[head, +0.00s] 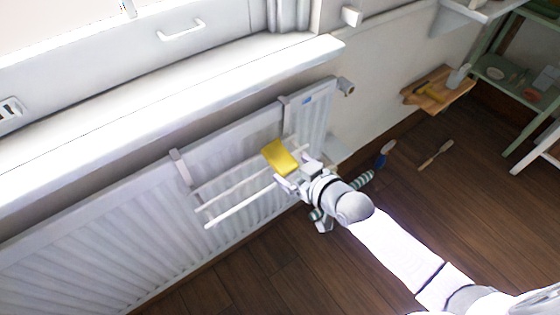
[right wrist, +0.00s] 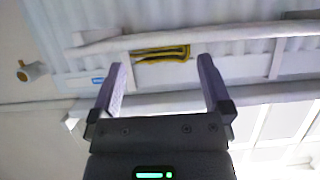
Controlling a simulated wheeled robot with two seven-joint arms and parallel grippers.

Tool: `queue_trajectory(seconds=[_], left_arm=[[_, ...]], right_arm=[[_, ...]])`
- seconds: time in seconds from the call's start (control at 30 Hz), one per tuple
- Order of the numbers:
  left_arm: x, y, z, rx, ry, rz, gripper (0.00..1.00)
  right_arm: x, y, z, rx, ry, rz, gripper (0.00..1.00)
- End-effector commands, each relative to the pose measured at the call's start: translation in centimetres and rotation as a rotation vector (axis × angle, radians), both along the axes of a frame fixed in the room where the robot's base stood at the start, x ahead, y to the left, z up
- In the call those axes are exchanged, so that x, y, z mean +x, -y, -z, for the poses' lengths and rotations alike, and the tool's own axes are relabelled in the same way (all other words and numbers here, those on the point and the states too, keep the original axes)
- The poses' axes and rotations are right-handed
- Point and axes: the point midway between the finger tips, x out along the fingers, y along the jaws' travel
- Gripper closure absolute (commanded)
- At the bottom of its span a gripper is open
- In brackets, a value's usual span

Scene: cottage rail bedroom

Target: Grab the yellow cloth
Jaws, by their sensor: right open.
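The yellow cloth (head: 279,156) hangs over a white rail of the rack on the radiator. In the right wrist view the yellow cloth (right wrist: 162,53) shows as a narrow folded band, centred beyond the fingertips. My right gripper (head: 296,173) is close to the cloth's lower right side in the head view. In the right wrist view my right gripper (right wrist: 160,75) is open, with nothing between its fingers. The far side of the cloth is hidden. My left gripper is not in view.
The white drying rack (head: 232,206) hooks over the radiator (head: 105,225) below the window sill (head: 170,102). A wooden wall shelf (head: 440,88) and a green shelf unit (head: 515,85) stand right. A brush (head: 435,154) and a blue-ended item (head: 385,153) are at right.

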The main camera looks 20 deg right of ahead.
Motion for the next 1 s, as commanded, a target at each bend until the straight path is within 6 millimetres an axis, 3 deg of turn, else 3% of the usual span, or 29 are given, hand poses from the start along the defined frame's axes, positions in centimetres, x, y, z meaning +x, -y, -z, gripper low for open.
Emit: queue_trajectory(seconds=[0.03, 0.1, 0.33, 0.7, 0.9, 1.0], left_arm=[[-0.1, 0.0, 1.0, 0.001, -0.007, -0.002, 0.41], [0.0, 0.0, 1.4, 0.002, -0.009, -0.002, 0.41], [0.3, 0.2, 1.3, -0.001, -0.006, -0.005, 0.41], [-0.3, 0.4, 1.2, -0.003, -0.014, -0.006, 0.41], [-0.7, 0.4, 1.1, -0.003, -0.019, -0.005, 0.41], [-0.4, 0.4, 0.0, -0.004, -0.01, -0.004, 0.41]], right_arm=[[0.7, -0.3, 1.0, 0.002, -0.003, 0.001, 0.0], [1.5, -0.5, 1.2, 0.0, -0.002, 0.001, 0.0], [1.8, -0.6, 0.8, -0.001, -0.002, 0.001, 0.0], [1.7, -0.6, 0.9, -0.001, -0.002, 0.002, 0.76], [1.7, -0.6, 0.8, -0.001, -0.002, 0.002, 0.78], [1.8, -0.6, -0.9, -0.001, 0.002, 0.001, 0.78]])
